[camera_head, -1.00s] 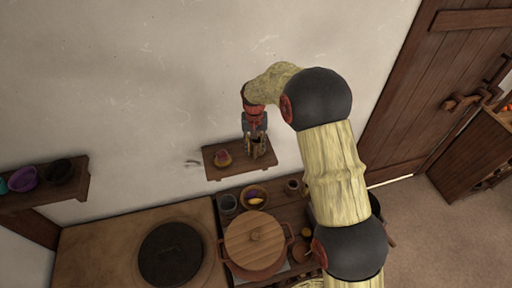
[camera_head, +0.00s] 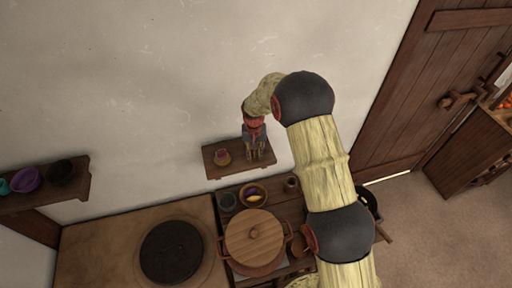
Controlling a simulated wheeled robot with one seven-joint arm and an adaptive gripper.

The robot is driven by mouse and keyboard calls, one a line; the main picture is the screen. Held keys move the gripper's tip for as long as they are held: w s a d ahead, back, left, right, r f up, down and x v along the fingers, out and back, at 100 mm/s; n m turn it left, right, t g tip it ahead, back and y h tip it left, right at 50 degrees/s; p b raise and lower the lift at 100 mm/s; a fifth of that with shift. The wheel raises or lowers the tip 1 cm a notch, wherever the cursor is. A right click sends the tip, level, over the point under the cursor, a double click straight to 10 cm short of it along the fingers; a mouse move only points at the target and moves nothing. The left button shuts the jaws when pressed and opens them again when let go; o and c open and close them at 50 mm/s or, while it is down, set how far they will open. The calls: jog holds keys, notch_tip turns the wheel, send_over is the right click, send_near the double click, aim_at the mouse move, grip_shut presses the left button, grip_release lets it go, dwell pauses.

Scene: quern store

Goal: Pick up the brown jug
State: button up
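My gripper (camera_head: 254,153) points down at the right end of the small wall shelf (camera_head: 212,173). A small brown thing, likely the brown jug (camera_head: 256,152), stands on the shelf there, mostly hidden by the gripper. The fingers are down at its level, in front of or around it. The view is too small to tell whether they are closed on it.
Below the shelf are a lidded pot (camera_head: 254,237), a bowl of produce (camera_head: 252,195), a grey cup (camera_head: 227,201) and a brown cup (camera_head: 291,184). Another shelf with bowls (camera_head: 26,179) hangs at left. A wooden door (camera_head: 425,95) is at right.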

grip_shut()
jog(key=shift+r, duration=0.1)
dwell(0.5)
